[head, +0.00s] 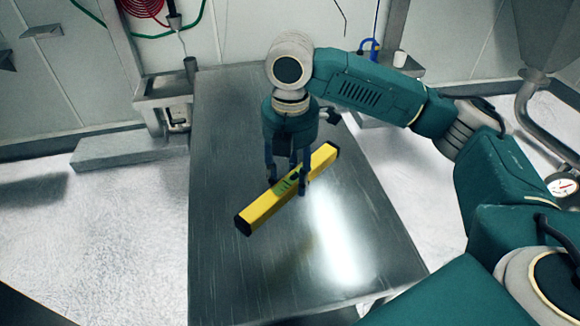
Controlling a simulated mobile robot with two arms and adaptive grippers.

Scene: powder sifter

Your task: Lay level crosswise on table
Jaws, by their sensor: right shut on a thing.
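A yellow spirit level (262,209) with black end caps and a green vial area shows at the middle of the head view. It lies slantwise over the steel table (225,130), its near end to the lower left and its far end to the upper right. My right gripper (288,180) points down and is shut on the level near its middle. A faint yellow reflection shows on the tabletop below it; I cannot tell whether the level touches the table or hangs just above it. My left gripper is not in view.
The rest of the tabletop is bare. A small side bench (163,90) stands at the table's far left. A white cup (400,58) and a blue item (369,46) stand behind the table. A metal pipe with a gauge (561,184) is at the right.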

